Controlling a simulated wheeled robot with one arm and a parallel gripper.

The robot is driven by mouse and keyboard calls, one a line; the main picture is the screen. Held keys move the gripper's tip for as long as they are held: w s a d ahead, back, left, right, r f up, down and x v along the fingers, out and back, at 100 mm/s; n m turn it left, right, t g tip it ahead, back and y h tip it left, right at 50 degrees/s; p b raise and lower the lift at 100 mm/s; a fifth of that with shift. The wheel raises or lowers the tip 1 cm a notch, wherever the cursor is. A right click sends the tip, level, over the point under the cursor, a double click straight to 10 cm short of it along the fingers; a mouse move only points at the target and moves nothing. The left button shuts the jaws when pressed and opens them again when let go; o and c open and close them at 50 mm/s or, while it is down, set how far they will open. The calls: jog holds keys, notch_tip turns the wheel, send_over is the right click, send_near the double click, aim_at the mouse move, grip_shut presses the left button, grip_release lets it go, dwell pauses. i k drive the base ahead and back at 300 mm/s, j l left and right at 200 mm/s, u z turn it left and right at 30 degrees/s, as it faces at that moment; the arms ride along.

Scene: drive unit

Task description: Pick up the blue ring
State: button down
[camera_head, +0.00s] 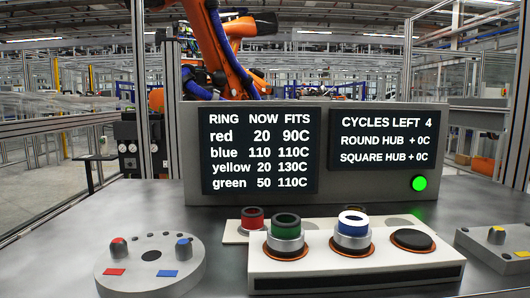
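The blue ring (353,229) sits on a silver round seat with an orange rim, on the white block (355,283) at the front centre-right. The top of the ring is open and faces up. The green ring (286,227) sits on a similar seat to its left. A dark round seat (412,240) to its right is empty. The red ring (252,220) stands farther back on a pale plate (232,235). A bit of yellow shows behind the blue ring, mostly hidden by it. My gripper is not in view.
A display panel (260,151) behind reads blue 110 now, fits 110C. A green lamp (419,183) glows at its right. A round grey plate (150,270) with red and blue pegs lies left. A grey plate (490,247) with a yellow peg lies right.

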aim_at(352, 231)
jog(key=k+l+z, duration=0.2)
jog(key=k, duration=0.2)
jog(key=k+l+z, duration=0.2)
jog(key=k, duration=0.2)
jog(key=l+z, duration=0.1)
jog(key=j+u, duration=0.1)
jog(key=k+j, duration=0.05)
